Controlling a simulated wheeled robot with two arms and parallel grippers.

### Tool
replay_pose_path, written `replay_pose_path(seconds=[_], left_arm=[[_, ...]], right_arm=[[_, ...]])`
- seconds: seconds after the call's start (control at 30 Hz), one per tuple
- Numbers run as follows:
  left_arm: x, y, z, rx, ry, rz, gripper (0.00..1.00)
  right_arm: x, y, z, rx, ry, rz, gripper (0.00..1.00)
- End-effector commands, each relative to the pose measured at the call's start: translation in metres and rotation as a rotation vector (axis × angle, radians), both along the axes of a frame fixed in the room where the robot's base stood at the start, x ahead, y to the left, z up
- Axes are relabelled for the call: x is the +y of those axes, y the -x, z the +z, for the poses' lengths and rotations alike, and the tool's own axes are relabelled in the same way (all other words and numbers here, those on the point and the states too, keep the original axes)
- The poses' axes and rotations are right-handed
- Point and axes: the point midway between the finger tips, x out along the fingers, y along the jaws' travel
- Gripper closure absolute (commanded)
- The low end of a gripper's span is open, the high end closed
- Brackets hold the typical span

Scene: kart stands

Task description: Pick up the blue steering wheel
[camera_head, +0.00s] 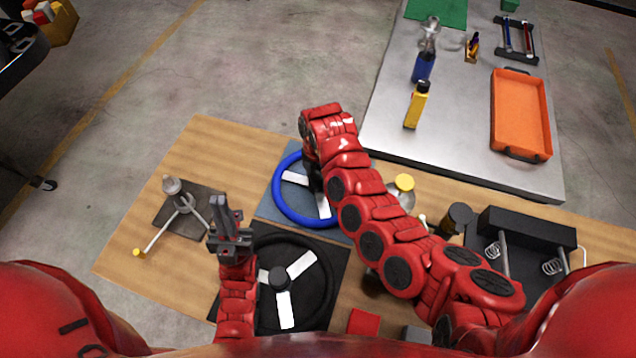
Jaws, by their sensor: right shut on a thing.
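The blue steering wheel (276,197) has white spokes and lies over a blue-grey mat (267,208) on the wooden table. My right gripper (314,182) reaches down at the wheel's upper right side and is shut on it; my wrist hides its fingertips and part of the rim. I cannot tell whether the wheel is raised off the mat. My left gripper (230,222) is above the table, left of the black steering wheel (325,285), pointing away from me, with its two dark fingers apart and nothing seen between them.
A dark mat with a metal tool (182,204) lies at the left of the table. A black tray with springs (520,228) is at the right. Behind, a metal table holds a yellow bottle (417,107), a blue bottle (423,67) and an orange tray (520,112).

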Motion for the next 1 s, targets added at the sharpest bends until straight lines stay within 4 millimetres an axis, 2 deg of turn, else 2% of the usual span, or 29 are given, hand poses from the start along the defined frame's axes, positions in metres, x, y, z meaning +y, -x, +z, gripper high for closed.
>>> replay_pose_path(seconds=[0.03, 0.2, 0.27, 0.73, 1.0], left_arm=[[0.000, 0.000, 0.000, 0.000, 0.000, 0.000, 1.00], [0.000, 0.000, 0.000, 0.000, 0.000, 0.000, 1.00], [0.000, 0.000, 0.000, 0.000, 0.000, 0.000, 1.00], [0.000, 0.000, 0.002, 0.000, 0.000, 0.000, 1.00], [0.000, 0.000, 0.020, 0.000, 0.000, 0.000, 1.00]], right_arm=[[0.000, 0.000, 0.000, -0.001, 0.001, 0.000, 0.62], [0.000, 0.000, -0.001, 0.000, 0.000, -0.001, 0.92], [0.000, 0.000, -0.001, 0.000, 0.000, -0.001, 1.00], [0.000, 0.000, 0.001, 0.000, 0.000, -0.001, 1.00], [0.000, 0.000, 0.018, -0.001, 0.000, -0.001, 1.00]])
